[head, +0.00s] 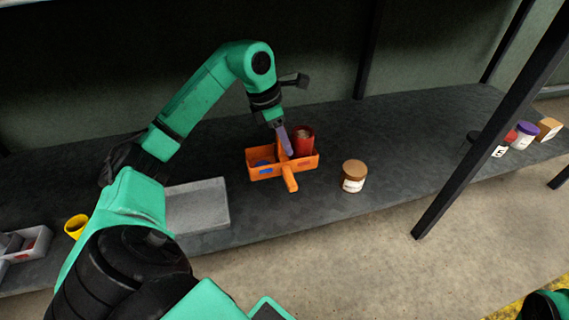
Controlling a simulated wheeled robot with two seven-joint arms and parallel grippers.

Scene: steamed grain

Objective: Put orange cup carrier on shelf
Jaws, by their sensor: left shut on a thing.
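The orange cup carrier (308,163) is at the middle of the dark grey shelf (400,135). It has a red cup (303,139) in its right part and a small blue thing (262,163) in its left part. My left gripper (287,150) reaches down from above and is shut on the carrier at its middle. I cannot tell whether the carrier's underside touches the shelf. My right gripper is not in view; only a bit of green arm shows at the bottom right.
A brown-lidded jar (353,177) stands close right of the carrier. A grey tray (197,205) lies to the left, with a yellow cup (76,226) beyond it. A dark post (490,130) rises at the right, with several jars (523,135) behind it. The shelf behind the carrier is clear.

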